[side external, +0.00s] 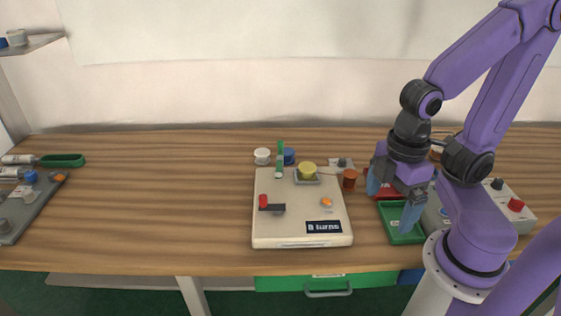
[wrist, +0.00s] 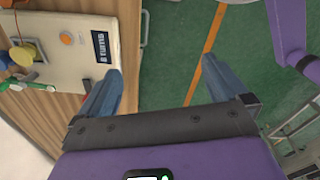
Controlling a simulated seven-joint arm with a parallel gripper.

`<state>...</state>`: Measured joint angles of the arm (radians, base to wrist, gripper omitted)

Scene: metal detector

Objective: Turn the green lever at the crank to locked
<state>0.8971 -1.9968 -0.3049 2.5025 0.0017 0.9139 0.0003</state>
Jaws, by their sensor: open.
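The crank unit is a beige box (side external: 300,226) on the table with a "turns" display (side external: 323,227), an orange button (side external: 327,202) and a red-knobbed crank arm (side external: 271,207). The green lever (side external: 280,150) stands upright at its back edge, beside a yellow knob (side external: 307,169). In the wrist view the box (wrist: 83,70) is at the upper left, with the green lever (wrist: 15,87) at the left edge. My gripper (side external: 390,203) is open and empty, right of the box above a green tray; its fingers also show in the wrist view (wrist: 162,66).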

